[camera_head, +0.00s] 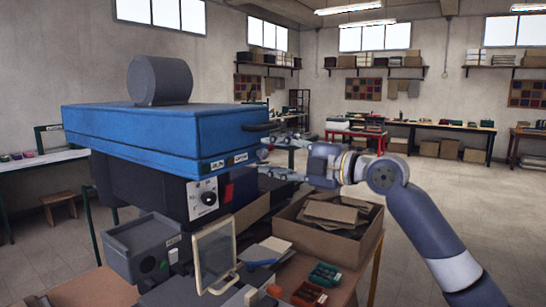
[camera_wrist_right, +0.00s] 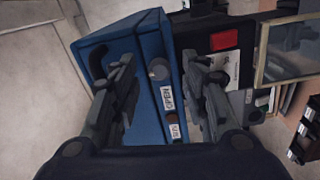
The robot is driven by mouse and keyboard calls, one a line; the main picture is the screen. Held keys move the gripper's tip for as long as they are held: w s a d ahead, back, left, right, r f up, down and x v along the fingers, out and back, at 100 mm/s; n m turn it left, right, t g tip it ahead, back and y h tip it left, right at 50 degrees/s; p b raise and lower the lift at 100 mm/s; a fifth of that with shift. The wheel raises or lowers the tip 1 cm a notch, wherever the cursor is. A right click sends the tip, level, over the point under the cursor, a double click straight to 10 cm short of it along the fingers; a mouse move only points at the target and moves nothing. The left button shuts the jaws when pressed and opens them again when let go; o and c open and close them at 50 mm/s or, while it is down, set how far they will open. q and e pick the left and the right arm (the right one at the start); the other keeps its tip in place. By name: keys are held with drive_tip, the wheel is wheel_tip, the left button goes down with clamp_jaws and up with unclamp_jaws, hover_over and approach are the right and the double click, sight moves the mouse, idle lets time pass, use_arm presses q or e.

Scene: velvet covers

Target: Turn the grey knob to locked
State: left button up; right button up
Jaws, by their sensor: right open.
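A round grey knob (camera_wrist_right: 158,70) sits on the front of the blue lid (camera_wrist_right: 145,100) in my right wrist view, above a white label that seems to read OPEN. A smaller brown knob (camera_wrist_right: 172,115) sits beside a second label. In the head view the blue lid (camera_head: 150,122) tops a dark machine, but I cannot make out the grey knob clearly. My right gripper (camera_head: 266,156) is open and empty to the right of the lid's front. In the wrist view its fingers (camera_wrist_right: 157,64) stand on either side of the grey knob, apart from it. My left gripper is out of view.
Below the lid is a white panel with a black dial (camera_head: 208,198) and a red part. A framed clear panel (camera_head: 214,256) stands in front. A cardboard box (camera_head: 319,240) is below my right arm. Open floor lies to the right.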

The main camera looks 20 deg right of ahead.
drive_tip(key=v, duration=1.1)
drive_tip(key=shift+d, duration=0.1)
drive_tip(key=shift+f, duration=0.1)
